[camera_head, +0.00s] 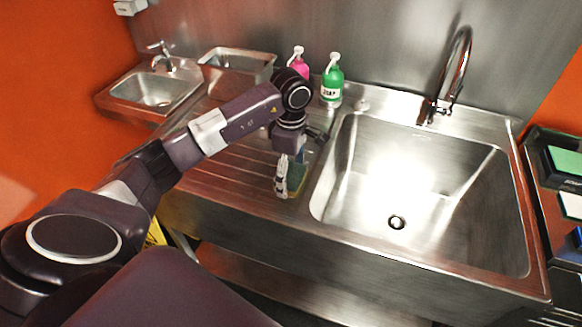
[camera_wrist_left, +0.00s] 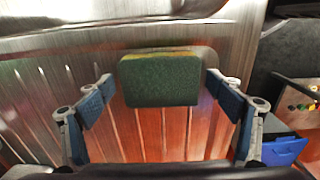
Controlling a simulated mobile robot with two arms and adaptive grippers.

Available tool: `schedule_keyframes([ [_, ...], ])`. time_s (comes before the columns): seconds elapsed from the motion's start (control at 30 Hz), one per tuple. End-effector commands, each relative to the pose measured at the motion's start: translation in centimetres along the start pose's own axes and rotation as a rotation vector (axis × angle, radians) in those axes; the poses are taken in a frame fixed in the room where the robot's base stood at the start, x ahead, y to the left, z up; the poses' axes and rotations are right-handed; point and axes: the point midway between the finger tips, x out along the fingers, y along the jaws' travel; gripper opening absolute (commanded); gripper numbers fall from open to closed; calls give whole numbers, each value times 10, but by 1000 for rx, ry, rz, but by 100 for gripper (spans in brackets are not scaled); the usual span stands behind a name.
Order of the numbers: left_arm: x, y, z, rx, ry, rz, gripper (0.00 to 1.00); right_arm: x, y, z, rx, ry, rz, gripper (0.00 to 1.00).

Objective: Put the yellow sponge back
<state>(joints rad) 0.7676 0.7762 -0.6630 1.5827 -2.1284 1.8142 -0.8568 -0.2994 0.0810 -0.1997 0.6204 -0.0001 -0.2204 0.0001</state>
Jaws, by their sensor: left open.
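The sponge (camera_wrist_left: 160,80) shows a dark green face and a thin yellow edge in the left wrist view. In the head view the sponge (camera_head: 298,178) is at the front of the ribbed steel drainboard (camera_head: 235,165), left of the large sink basin, partly hidden by my gripper. My left gripper (camera_head: 290,176) points down over the drainboard at the sponge. In the left wrist view the fingers of my left gripper (camera_wrist_left: 160,88) are spread on either side of the sponge, with a gap on both sides. My right gripper is in neither view.
The large sink basin (camera_head: 400,190) with a tall faucet (camera_head: 453,75) is to the right. A pink bottle (camera_head: 298,66) and a green soap bottle (camera_head: 332,82) stand behind my wrist. A steel container (camera_head: 236,72) and a small sink (camera_head: 155,90) are at back left. A blue bin (camera_wrist_left: 284,150) shows right.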

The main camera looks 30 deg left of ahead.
Motion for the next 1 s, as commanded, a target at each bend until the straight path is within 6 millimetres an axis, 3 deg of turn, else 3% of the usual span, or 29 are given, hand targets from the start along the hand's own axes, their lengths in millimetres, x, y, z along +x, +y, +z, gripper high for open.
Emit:
schedule_keyframes([
  [0.07, -6, 0, 0, 0, -1, 1, 85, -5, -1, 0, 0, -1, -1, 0],
  [0.17, -17, 2, 0, 0, -1, 6, 85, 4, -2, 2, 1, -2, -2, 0],
  [0.43, -75, 2, 0, 1, -1, 7, 85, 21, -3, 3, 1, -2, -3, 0],
  [0.6, -105, 1, 0, 0, 0, 4, 85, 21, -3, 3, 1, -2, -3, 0],
  [1.0, -123, 0, 0, -1, 0, -1, 85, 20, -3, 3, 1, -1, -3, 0],
])
